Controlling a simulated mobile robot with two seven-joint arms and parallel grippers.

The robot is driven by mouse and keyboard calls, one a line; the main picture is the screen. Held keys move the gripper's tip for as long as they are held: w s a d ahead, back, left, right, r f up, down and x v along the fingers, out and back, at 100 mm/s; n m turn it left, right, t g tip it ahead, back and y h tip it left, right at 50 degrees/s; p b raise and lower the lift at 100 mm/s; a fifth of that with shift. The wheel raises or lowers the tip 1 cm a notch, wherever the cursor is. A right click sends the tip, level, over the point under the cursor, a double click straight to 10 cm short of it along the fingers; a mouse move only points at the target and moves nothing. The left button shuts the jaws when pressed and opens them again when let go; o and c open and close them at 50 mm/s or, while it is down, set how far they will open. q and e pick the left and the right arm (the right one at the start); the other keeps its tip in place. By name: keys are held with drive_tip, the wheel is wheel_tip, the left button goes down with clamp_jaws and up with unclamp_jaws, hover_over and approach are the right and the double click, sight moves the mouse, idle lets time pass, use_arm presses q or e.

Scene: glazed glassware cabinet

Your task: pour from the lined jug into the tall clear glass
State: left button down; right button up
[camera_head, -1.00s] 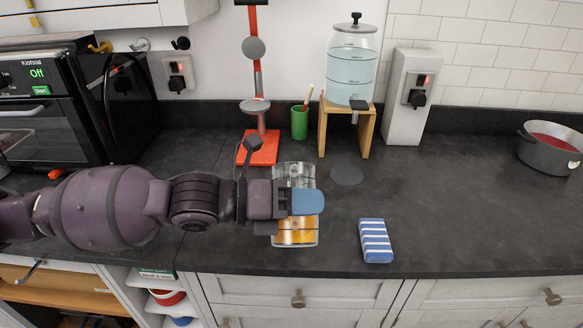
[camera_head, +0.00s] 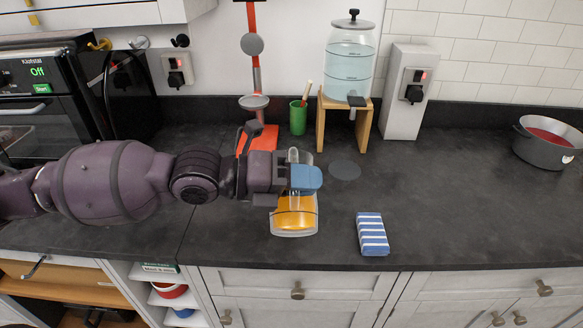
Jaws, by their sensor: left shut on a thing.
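The lined jug (camera_head: 296,220) is clear and holds orange liquid in its lower part. My left gripper (camera_head: 303,178) is shut on it, with the blue fingertip pad across its upper part. The jug's clear upper end shows beyond the gripper, and the middle is hidden. The jug looks tilted; I cannot tell by how much, or whether its base touches the counter. I cannot make out a tall clear glass; one may be hidden behind my arm or the jug. My right gripper is out of view.
A dark round mat (camera_head: 345,170) is bare. Behind are a red stand (camera_head: 257,137), a green cup (camera_head: 298,118) and a water dispenser (camera_head: 352,65) on a wooden stand. A pot (camera_head: 548,145) stands far right.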

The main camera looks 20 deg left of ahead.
use_arm(q)
drive_tip(key=shift+r, duration=0.15)
drive_tip(key=shift+w, duration=0.1)
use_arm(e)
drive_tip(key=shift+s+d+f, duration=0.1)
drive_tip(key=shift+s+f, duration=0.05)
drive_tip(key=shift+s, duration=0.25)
use_arm(q)
drive_tip(key=shift+r, duration=0.1)
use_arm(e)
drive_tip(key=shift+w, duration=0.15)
use_arm(q)
drive_tip(key=shift+w+a+r+n, duration=0.1)
drive_tip(key=shift+w+r+n, duration=0.15)
drive_tip(key=shift+n, duration=0.15)
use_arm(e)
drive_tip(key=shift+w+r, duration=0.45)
use_arm(q)
drive_tip(key=shift+r, duration=0.1)
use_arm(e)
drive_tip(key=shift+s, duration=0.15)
use_arm(q)
drive_tip(key=shift+w+r, duration=0.15)
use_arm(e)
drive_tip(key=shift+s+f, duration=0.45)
use_arm(q)
drive_tip(key=shift+w+a+r+n+g, duration=0.1)
drive_tip(key=shift+n+g, duration=0.2)
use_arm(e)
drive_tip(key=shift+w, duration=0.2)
